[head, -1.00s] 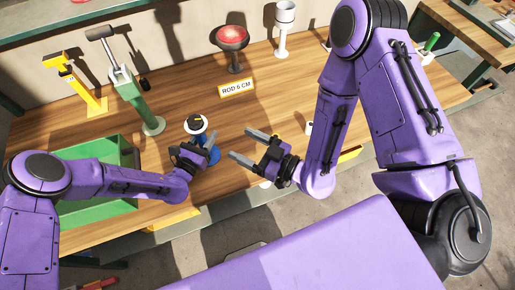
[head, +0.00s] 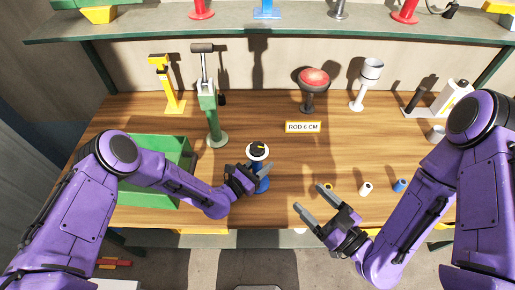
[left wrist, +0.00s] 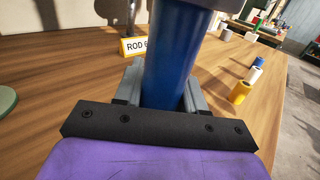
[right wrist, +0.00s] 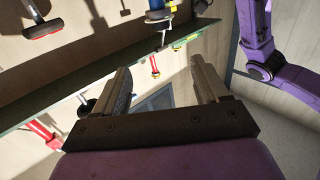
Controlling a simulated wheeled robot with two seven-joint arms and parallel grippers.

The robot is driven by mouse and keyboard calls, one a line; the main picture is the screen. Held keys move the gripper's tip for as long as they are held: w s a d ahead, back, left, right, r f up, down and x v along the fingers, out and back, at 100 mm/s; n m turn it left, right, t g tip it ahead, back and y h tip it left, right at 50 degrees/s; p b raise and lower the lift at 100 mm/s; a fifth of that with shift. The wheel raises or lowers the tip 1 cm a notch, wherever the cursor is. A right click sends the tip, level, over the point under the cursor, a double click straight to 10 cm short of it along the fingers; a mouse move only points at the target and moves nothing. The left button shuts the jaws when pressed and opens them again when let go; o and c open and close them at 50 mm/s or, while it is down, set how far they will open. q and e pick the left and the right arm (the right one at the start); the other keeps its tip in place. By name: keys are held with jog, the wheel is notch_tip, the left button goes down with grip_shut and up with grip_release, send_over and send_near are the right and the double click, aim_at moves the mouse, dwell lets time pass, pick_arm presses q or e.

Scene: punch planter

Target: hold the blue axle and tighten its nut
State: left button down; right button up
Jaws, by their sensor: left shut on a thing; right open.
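The blue axle (head: 263,184) stands upright on the workbench, with a white disc (head: 258,157) near its top and a dark nut with a yellow mark (head: 257,148) above it. My left gripper (head: 264,172) is shut on the blue axle from the side, below the disc. In the left wrist view the blue axle (left wrist: 177,62) stands between the two fingers; its top and nut are out of frame. My right gripper (head: 308,197) is open and empty, to the right of the axle and nearer the front edge. Its fingers also show apart in the right wrist view (right wrist: 163,80).
A green bin (head: 183,160) is at the left. A green post tool (head: 211,110), a yellow stand (head: 168,85), a red-topped stand (head: 311,80) and a white cup stand (head: 366,82) are behind. A "ROD 6 CM" sign (head: 303,127) and small rollers (head: 366,188) stand at right.

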aim_at(252, 143)
jog(key=w+a+r+n+g+y, duration=0.25)
jog(key=w+n+y, duration=0.2)
jog(key=w, duration=0.45)
jog(key=w+a+g, duration=0.1)
jog(key=w+a, duration=0.2)
jog(key=a, duration=0.1)
jog(key=w+a+f+g, duration=0.1)
jog(key=w+a, duration=0.2)
jog(key=a, duration=0.1)
jog(key=w+a+f+g, duration=0.1)
jog(key=w+a, duration=0.2)
jog(key=a, duration=0.2)
jog(key=shift+f, duration=0.25)
jog(key=c, duration=1)
jog(key=shift+w+m+t, duration=0.1)
jog(key=shift+m+t, duration=0.15)
